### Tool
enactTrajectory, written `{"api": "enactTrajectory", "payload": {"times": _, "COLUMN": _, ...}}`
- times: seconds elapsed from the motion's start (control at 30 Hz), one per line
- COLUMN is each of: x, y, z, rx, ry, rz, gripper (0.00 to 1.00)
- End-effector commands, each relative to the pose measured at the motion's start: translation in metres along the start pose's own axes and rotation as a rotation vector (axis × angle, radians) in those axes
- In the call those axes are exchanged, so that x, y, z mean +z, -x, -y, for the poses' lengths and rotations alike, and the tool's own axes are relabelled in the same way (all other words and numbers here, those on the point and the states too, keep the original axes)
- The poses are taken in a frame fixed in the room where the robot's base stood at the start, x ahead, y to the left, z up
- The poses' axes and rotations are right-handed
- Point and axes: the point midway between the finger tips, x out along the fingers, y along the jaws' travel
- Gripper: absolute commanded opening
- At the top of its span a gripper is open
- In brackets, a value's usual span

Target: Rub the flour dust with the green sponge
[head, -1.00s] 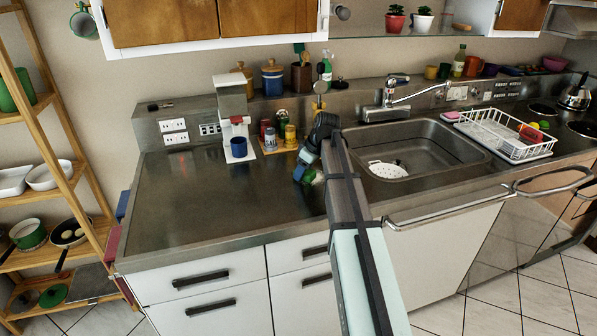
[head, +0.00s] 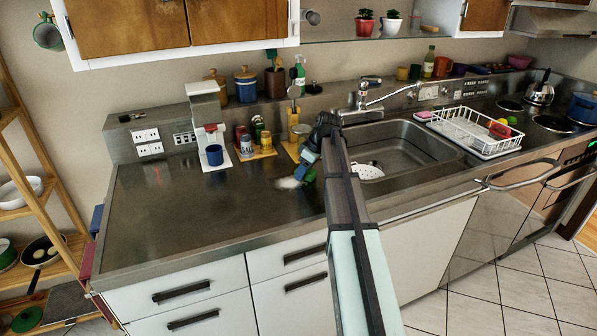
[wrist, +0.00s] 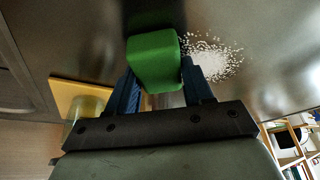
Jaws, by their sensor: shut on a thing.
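The green sponge (wrist: 154,62) is a block between the two blue fingers of my gripper (wrist: 158,88) in the wrist view. My gripper is shut on it. In the head view my gripper (head: 308,170) is low over the steel counter, left of the sink, and the sponge is mostly hidden by my arm. The flour dust (wrist: 217,57) is a white speckled patch right beside the sponge in the wrist view. It also shows in the head view as a pale smear (head: 288,182) just left of my gripper. I cannot tell whether the sponge touches the counter.
The sink (head: 400,150) with a white strainer lies right of my arm. Behind the gripper stand jars on a yellow board (head: 262,153) and a coffee machine with a blue mug (head: 214,155). A dish rack (head: 470,133) is farther right. The left counter is clear.

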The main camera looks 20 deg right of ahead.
Motion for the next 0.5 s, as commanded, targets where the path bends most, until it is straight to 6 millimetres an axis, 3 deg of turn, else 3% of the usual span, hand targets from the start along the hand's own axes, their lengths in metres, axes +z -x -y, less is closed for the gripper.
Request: {"api": "enactTrajectory", "payload": {"times": 0.5, "x": -0.032, "y": -0.009, "z": 0.04, "rx": -0.002, "ry": 0.003, "rz": -0.002, "gripper": 0.23}}
